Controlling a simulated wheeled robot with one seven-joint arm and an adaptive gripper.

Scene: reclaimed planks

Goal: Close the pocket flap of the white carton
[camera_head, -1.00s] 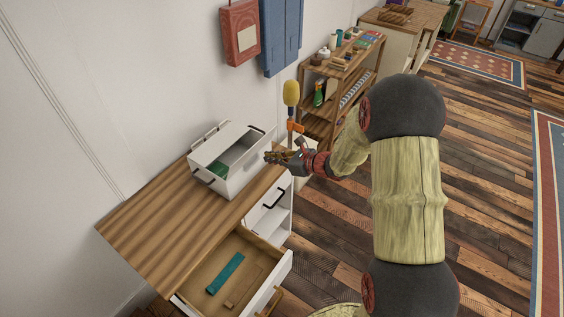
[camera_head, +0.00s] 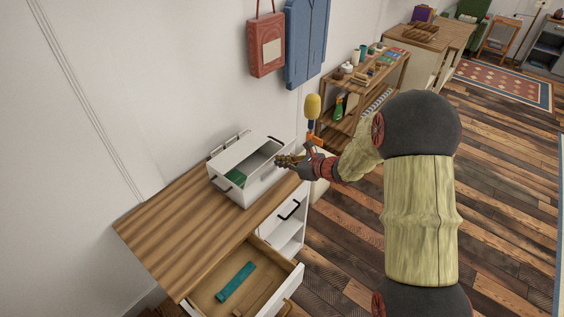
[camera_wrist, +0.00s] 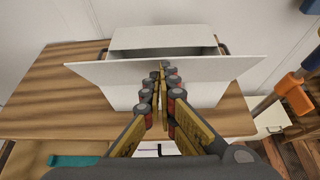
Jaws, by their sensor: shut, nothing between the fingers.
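The white carton (camera_head: 249,192) stands on the wooden top of a cabinet, with dark handles on it. One white panel (camera_head: 249,150) covers its back part, and a gap beside it shows a dark inside with something green (camera_head: 237,177). In the wrist view a wide white flap (camera_wrist: 105,72) runs across the near side of the opening, with the back panel (camera_wrist: 160,37) behind it. My gripper (camera_wrist: 160,80) is shut and empty, its fingertips at the middle of this flap. I cannot tell whether they touch it. In the head view my gripper (camera_head: 281,160) is at the carton's right side.
The wooden top (camera_head: 180,222) is clear left of the carton. Below it, an open drawer (camera_head: 270,292) holds a teal object (camera_head: 236,281). A shelf (camera_head: 345,125) with several items stands behind my arm. A red case (camera_head: 266,45) and a blue panel (camera_head: 305,45) hang on the wall.

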